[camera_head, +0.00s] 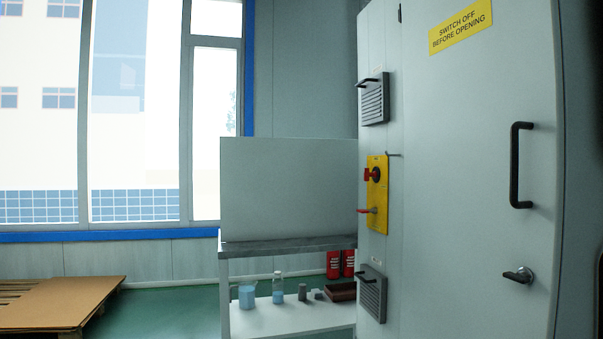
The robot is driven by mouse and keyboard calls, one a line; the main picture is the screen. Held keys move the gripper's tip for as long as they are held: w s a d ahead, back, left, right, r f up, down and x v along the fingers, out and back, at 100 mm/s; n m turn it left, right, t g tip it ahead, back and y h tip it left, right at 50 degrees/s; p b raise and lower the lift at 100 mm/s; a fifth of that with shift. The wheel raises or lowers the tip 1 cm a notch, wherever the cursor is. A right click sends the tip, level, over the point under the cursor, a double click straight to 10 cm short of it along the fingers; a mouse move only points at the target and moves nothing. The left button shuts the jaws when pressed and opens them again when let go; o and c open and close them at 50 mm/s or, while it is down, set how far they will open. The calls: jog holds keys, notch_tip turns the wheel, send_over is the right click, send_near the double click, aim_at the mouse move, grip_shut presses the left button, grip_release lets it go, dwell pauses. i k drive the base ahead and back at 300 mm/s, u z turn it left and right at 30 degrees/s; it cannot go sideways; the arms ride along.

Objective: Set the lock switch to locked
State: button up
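A yellow plate (377,222) is fixed to the narrow side panel of the grey cabinet (470,180), near the middle of the head view. On its upper part is a red rotary switch (371,174) with a dark round centre. Lower on the plate a red-tipped lever (368,211) points out to the left. Which of these is the lock switch, and its setting, I cannot tell at this size. My gripper is not in view.
The cabinet door has a black handle (515,165) and a small latch (518,275). Vented boxes (373,102) and (372,294) sit above and below the plate. A grey bench (285,243) with containers on its lower shelf stands left of the cabinet. A pallet (60,300) lies far left.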

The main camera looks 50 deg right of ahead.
aim_at(367, 175)
jog(key=z, duration=0.05)
jog(key=i, duration=1.1)
jog(key=z, duration=0.45)
